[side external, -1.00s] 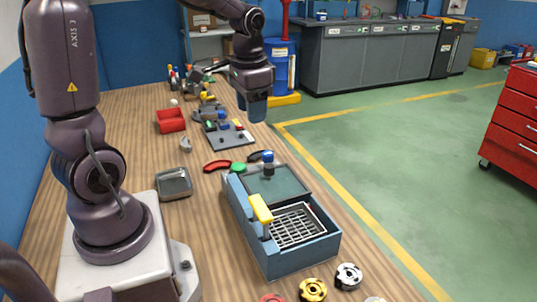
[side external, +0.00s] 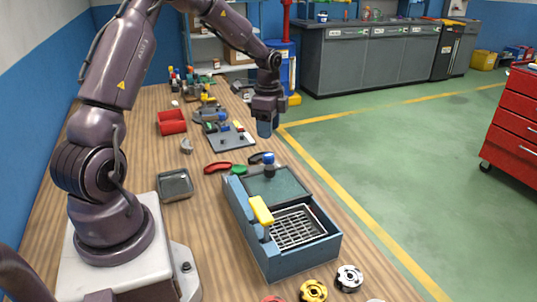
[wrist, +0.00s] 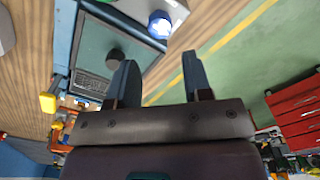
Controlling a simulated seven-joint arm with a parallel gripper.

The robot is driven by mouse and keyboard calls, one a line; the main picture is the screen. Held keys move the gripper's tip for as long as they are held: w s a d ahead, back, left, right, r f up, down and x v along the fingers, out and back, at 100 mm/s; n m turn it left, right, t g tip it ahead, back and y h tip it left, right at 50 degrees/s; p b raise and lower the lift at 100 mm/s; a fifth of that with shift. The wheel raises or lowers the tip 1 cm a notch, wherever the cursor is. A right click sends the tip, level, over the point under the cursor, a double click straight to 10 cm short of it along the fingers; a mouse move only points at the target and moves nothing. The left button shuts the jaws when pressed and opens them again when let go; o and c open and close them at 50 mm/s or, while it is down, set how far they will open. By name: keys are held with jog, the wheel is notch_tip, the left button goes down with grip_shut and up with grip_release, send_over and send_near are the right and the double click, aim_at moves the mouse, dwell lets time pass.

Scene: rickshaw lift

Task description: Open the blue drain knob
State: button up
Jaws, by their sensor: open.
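The blue knob (side external: 269,158) sits on a dark stem at the far end of a blue-grey box (side external: 290,262). In the wrist view the knob (wrist: 160,24) shows at the top, beyond my fingertips. My gripper (side external: 265,130) hangs above the knob, pointing down and apart from it. In the wrist view its two fingers (wrist: 160,78) are spread with nothing between them.
A yellow lever (side external: 261,209) stands at the box's side, near a metal grate (side external: 296,226). Red (side external: 217,167) and black curved handles and a green round piece (side external: 239,169) lie by the far end. A grey tray (side external: 174,185) lies left. Round discs (side external: 349,277) lie in front.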

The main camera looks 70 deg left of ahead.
aim_at(268, 155)
notch_tip(268, 155, down, 9)
jog(key=shift+r, duration=0.1)
dwell(0.3)
jog(key=c, duration=0.7)
